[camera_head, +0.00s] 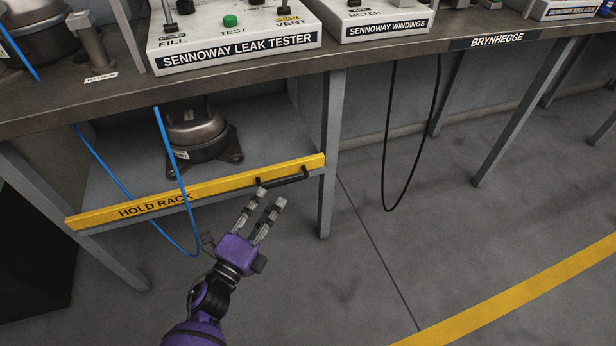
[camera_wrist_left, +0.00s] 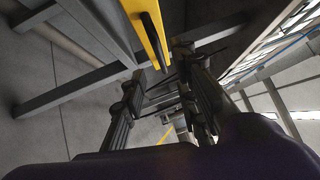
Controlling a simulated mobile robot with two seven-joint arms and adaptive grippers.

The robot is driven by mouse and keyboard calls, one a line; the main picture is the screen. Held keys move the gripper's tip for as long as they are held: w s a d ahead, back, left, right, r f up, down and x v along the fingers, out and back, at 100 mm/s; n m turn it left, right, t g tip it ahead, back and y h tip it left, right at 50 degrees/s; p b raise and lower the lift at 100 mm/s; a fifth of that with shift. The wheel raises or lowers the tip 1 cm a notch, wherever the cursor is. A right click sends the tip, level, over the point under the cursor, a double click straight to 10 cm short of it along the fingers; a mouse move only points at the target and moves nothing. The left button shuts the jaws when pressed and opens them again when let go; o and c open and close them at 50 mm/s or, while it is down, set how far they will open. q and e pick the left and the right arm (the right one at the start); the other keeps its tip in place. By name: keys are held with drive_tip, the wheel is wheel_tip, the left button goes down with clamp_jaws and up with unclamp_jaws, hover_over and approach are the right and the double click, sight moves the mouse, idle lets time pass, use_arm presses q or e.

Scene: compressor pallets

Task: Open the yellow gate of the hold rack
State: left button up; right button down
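The yellow gate (camera_head: 225,184) of the hold rack is a bar lettered "HOLD RACK", lying across the front of the low shelf under the bench. A black handle (camera_head: 284,178) sits near its right end. The gate (camera_wrist_left: 137,14) and its handle (camera_wrist_left: 153,40) also show in the wrist view, ahead of my fingers. My left gripper (camera_head: 271,197) is open and empty, its fingertips just below and in front of the handle. In the wrist view the fingers of the left gripper (camera_wrist_left: 160,72) are spread, with the handle's end near the gap. My right gripper is not in view.
A compressor (camera_head: 196,132) stands on the shelf behind the gate. A blue hose (camera_head: 172,150) hangs in front of the gate's left half. The bench (camera_head: 270,72) carries a leak tester (camera_head: 235,35) above. A bench leg (camera_head: 330,150) stands right of the gate. Floor to the right is clear.

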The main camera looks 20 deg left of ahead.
sight(281, 183)
use_arm(q)
drive_tip(key=b+x, duration=0.1)
drive_tip(key=x, duration=0.6)
drive_tip(key=shift+w+a, duration=0.1)
drive_tip(key=shift+w, duration=0.05)
drive_tip(key=shift+r, duration=0.1)
drive_tip(key=shift+c, duration=0.5)
drive_tip(key=c, duration=0.6)
clamp_jaws()
